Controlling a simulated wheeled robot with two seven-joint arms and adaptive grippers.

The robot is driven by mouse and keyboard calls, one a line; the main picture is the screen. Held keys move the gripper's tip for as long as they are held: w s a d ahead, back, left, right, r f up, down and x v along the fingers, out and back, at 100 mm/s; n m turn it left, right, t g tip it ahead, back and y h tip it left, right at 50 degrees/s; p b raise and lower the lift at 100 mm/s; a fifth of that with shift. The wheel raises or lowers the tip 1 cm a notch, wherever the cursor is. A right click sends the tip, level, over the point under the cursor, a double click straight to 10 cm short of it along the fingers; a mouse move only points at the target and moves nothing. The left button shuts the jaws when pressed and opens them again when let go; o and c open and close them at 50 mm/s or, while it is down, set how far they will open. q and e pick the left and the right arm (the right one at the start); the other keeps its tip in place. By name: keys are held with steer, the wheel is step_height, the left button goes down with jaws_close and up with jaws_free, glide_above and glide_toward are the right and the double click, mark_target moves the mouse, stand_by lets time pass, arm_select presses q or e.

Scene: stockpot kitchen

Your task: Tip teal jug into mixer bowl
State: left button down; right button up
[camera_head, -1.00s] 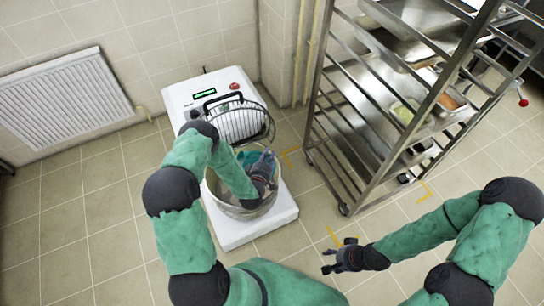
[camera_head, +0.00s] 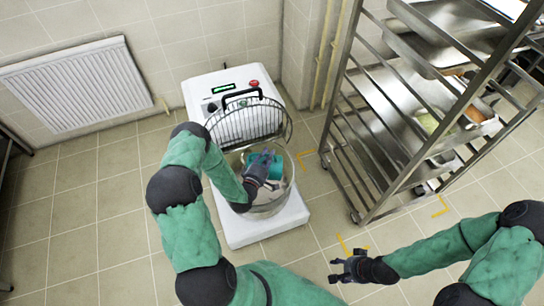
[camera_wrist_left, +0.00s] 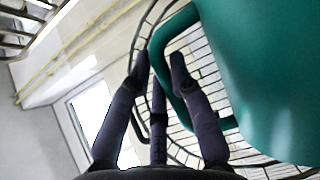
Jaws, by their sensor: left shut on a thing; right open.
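The teal jug (camera_head: 273,166) is over the opening of the steel mixer bowl (camera_head: 270,204), in the head view. My left gripper (camera_head: 259,164) is shut on the jug's handle. In the left wrist view, the jug (camera_wrist_left: 265,70) fills the right side, and the fingers of my left gripper (camera_wrist_left: 160,72) are around its handle. The jug's exact tilt and contents cannot be told. The arm and jug hide part of the bowl. My right gripper (camera_head: 337,268) is open and empty, above the floor to the right of the mixer.
The white mixer (camera_head: 210,88) stands against the wall, with its wire guard (camera_head: 245,122) raised behind the bowl. A steel rack (camera_head: 375,125) with trays stands to the right. A radiator (camera_head: 75,88) is on the left wall. The floor between my right gripper and the mixer is clear.

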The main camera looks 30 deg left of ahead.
mark_target(256, 154)
arm_select(q)
steer(key=shift+s+a+r+n+t+b, duration=0.15)
steer(key=shift+s+a+r+n+b, duration=0.2)
steer(key=shift+a, duration=0.35)
steer(key=shift+s+a+r+n+t+b, duration=0.1)
steer(key=shift+s+a+r+n+t, duration=0.2)
steer(key=shift+a+n, duration=0.35)
steer(key=shift+s+a+r+n+t+b, duration=0.1)
steer(key=shift+s+a+r+n+b, duration=0.25)
steer(key=shift+a, duration=0.4)
steer(key=s+a+f+n+t+y+b, duration=0.1)
steer(key=s+a+n+y+b, duration=0.1)
steer(key=s+a+n+b, duration=0.1)
steer(key=s+a+f+n+t+y+b, duration=0.1)
steer(key=s+a+f+n+b, duration=0.1)
steer(key=a+n+b, duration=0.3)
steer(key=s+a+n, duration=0.1)
steer(key=a+n, duration=0.1)
steer(key=a, duration=0.2)
steer(key=shift+s+a+f+n+y, duration=0.2)
steer(key=shift+s+n+y, duration=0.15)
steer(key=shift+s+y, duration=0.05)
steer(key=shift+n, duration=0.3)
stand_by(1.9)
